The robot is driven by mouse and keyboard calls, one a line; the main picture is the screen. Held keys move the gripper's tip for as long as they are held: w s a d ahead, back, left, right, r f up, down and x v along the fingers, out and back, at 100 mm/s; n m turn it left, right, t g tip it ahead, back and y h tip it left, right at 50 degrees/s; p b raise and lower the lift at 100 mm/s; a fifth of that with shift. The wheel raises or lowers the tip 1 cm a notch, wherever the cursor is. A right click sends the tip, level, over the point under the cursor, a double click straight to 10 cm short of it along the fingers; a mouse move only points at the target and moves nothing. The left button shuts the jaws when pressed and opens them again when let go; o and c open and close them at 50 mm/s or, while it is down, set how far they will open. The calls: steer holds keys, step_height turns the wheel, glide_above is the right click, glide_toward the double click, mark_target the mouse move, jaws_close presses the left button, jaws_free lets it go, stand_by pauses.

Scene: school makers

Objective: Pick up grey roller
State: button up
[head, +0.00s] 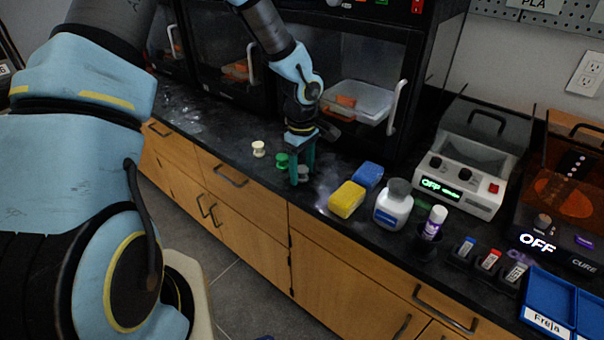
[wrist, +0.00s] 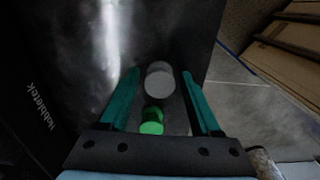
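The grey roller (head: 304,173) is a small spool on the black counter, partly hidden by my gripper's fingers in the head view. In the wrist view the grey roller (wrist: 159,80) shows its round pale end between the fingertips, with a gap on each side. My gripper (head: 302,172) points down at the counter with its teal fingers apart. In the wrist view my gripper (wrist: 160,74) is open and holds nothing. A green roller (head: 282,160) stands just left of it; the green roller (wrist: 152,122) also shows in the wrist view.
A cream roller (head: 259,149) stands farther left. A yellow sponge (head: 347,199), a blue sponge (head: 368,175) and a white bottle (head: 393,205) are to the right. A dark cabinet with a clear door (head: 362,85) stands behind. The counter's front edge is close.

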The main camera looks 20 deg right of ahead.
jaws_close()
steer(key=shift+r, duration=0.1)
stand_by(0.4)
